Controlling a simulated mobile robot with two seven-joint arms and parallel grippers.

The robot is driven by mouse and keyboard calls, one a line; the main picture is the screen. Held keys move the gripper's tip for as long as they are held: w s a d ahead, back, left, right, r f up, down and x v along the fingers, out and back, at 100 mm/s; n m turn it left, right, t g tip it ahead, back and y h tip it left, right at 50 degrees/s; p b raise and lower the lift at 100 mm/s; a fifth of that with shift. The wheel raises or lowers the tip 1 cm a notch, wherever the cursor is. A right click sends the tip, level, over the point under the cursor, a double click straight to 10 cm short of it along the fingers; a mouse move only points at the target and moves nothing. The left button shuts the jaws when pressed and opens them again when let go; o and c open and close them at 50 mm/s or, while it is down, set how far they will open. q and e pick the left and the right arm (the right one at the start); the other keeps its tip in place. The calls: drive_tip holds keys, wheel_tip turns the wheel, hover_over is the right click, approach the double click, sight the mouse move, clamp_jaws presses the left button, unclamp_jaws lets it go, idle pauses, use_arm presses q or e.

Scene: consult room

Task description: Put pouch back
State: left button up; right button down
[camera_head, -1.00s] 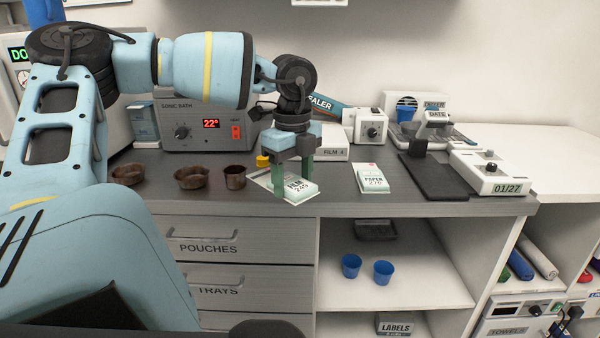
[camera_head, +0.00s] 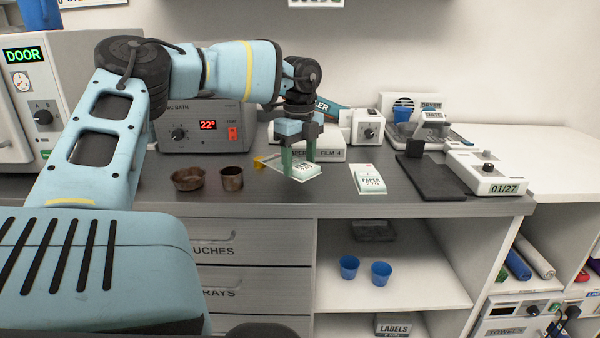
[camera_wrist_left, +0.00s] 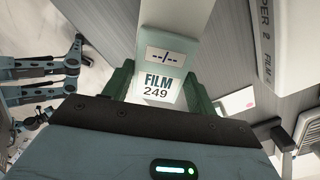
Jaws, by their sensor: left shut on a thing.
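The film pouch (camera_head: 305,171), pale with a green label reading FILM 249, is at my left gripper (camera_head: 299,168) over the back middle of the counter. In the left wrist view the pouch (camera_wrist_left: 160,85) sits between the two green fingers (camera_wrist_left: 160,88), which are shut on it. A second pouch, marked PAPER 270 (camera_head: 371,180), lies flat on the counter to the right. Behind the gripper is a pale box marked PAPER and FILM 4 (camera_head: 332,152). My right gripper is not in view.
Brown bowls (camera_head: 188,180) stand left of the gripper, before the sonic bath (camera_head: 207,130). A sealer (camera_head: 368,128), a black pad (camera_head: 437,178) and a date device (camera_head: 487,174) are to the right. The drawer marked POUCHES (camera_head: 225,240) is shut.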

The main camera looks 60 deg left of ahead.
sight(300, 163)
use_arm(q)
drive_tip(key=shift+w+a+f, duration=0.2)
drive_tip(key=shift+a+f, duration=0.05)
drive_tip(key=shift+f, duration=1.55)
drive_tip(key=shift+f, duration=0.15)
drive_tip(key=o, duration=1)
wheel_tip(300, 163, up, 12)
drive_tip(key=shift+r, duration=0.2)
